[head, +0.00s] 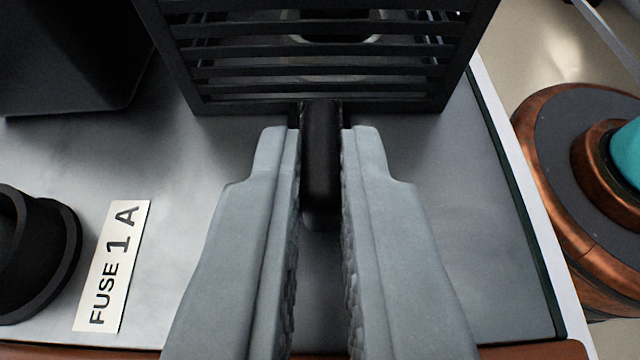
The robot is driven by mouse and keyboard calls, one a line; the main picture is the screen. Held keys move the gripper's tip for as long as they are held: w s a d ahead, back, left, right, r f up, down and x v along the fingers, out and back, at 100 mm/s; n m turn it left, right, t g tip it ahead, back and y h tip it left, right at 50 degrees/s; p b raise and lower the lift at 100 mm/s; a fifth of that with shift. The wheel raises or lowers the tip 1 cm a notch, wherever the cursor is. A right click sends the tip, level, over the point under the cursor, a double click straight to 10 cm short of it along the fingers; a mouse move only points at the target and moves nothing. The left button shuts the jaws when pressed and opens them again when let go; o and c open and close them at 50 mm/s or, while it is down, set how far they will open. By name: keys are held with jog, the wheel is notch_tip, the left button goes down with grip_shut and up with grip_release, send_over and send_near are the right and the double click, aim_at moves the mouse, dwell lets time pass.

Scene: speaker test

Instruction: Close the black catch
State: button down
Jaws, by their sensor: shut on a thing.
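The black catch (321,165) is a dark rounded lever at the lower front edge of a black slatted cage (320,107). It points toward me, over the grey panel. My gripper (320,150) has its two grey fingers on either side of the catch, shut on it. The fingers hide part of the catch's sides. Whether the catch is latched, I cannot tell.
A label reading "FUSE 1 A" (112,266) and a black round holder (40,255) are at left. A dark box (70,60) stands at upper left. A copper-coloured round object with a teal top (565,190) is beyond the right panel edge. Bare grey panel (465,230) lies right of my gripper.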

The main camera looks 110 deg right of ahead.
aim_at(318, 249)
jog(key=c, duration=1.5)
grip_release()
jog(key=shift+r, duration=0.1)
notch_tip(318, 249, up, 10)
jog(key=shift+f, duration=0.1)
jog(key=shift+d, duration=0.1)
